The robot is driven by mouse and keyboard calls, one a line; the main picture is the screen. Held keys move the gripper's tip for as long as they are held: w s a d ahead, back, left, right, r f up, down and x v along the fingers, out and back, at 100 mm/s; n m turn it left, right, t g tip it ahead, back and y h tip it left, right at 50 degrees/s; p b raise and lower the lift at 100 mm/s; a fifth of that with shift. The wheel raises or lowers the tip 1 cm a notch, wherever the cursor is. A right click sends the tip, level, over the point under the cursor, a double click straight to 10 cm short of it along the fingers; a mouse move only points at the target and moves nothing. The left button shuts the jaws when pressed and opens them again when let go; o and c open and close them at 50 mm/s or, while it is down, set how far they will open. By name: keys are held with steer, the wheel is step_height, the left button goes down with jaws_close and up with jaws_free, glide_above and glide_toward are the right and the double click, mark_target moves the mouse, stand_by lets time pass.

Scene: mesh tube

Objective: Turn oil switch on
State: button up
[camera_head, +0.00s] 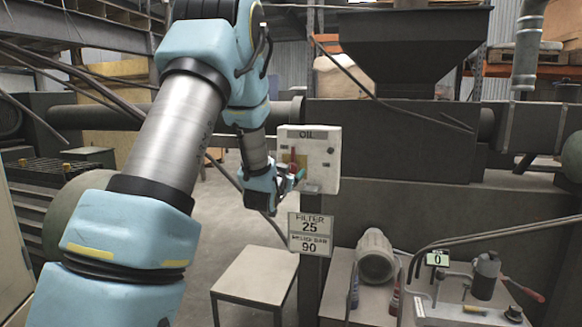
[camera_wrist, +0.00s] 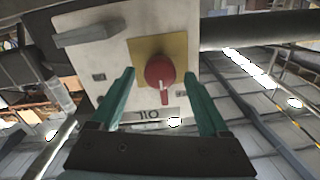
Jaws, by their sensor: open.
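The oil switch box (camera_head: 322,160) is a white panel marked OIL, on a post at the middle of the head view. In the wrist view the box (camera_wrist: 85,22) appears upside down. Its red rotary knob (camera_wrist: 160,72) sits on a yellow square plate (camera_wrist: 142,50). My gripper (camera_wrist: 162,78) is open, with one green finger on each side of the knob in the picture. I cannot tell whether the fingers touch it.
A sign reading FILTER 25 (camera_head: 309,232) hangs below the box. A small table (camera_head: 256,278) stands below my gripper. A bench with a lever device (camera_head: 486,275) is at the lower right. A large dark machine (camera_head: 425,140) fills the space behind. Open floor lies left of the post.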

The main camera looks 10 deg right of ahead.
steer(key=shift+x, duration=1.05)
jaws_close()
